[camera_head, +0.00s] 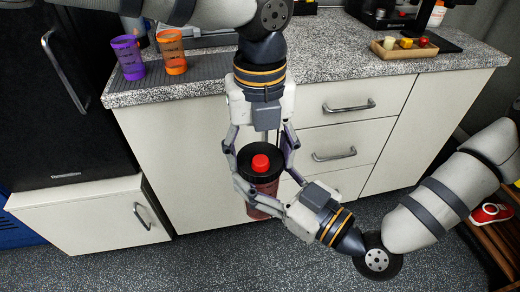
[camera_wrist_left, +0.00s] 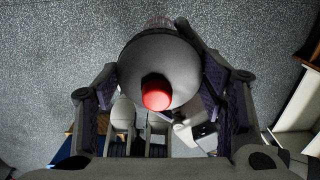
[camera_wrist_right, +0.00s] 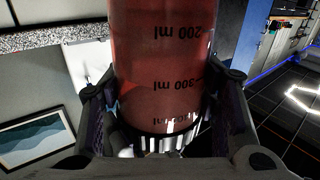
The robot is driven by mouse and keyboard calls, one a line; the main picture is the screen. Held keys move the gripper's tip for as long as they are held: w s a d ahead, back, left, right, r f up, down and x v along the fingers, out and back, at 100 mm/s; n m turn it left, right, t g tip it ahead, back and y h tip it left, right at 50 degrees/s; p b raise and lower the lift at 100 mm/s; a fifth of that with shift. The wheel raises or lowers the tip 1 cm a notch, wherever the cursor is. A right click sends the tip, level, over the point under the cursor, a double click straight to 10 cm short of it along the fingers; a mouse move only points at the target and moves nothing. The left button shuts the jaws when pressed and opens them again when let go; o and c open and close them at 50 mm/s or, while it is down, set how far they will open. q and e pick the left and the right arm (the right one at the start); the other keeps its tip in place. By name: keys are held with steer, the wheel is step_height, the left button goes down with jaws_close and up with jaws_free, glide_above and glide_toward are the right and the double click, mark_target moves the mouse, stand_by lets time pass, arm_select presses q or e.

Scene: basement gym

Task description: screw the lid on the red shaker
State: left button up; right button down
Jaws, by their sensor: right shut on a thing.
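The red shaker (camera_head: 266,188) is held upright in the air in front of the cabinets. Its translucent red wall with volume marks fills the right wrist view (camera_wrist_right: 160,60). My right gripper (camera_head: 258,204), coming from the right, is shut around its lower part. The black lid (camera_head: 261,177) with a red cap (camera_head: 260,162) sits on top of the shaker. I cannot tell how tight it is. My left gripper (camera_head: 262,158) points down from above, with its fingers spread on either side of the lid. The lid also shows between those fingers in the left wrist view (camera_wrist_left: 160,60).
A purple cup (camera_head: 128,58) and an orange cup (camera_head: 172,52) stand on a grey mat on the speckled counter (camera_head: 325,50). A wooden tray (camera_head: 400,54) with small items is at the right. Drawer handles (camera_head: 348,106) protrude behind the grippers.

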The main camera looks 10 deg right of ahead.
arm_select(q)
steer(key=m, duration=0.7)
steer(key=shift+m, duration=0.4)
steer(key=m, duration=0.3)
steer(key=shift+m, duration=0.4)
steer(key=m, duration=0.4)
steer(key=shift+f, duration=0.1)
steer(key=m, duration=0.6)
steer(key=shift+m, duration=0.3)
steer(key=o, duration=1.4)
steer(key=shift+c, duration=0.2)
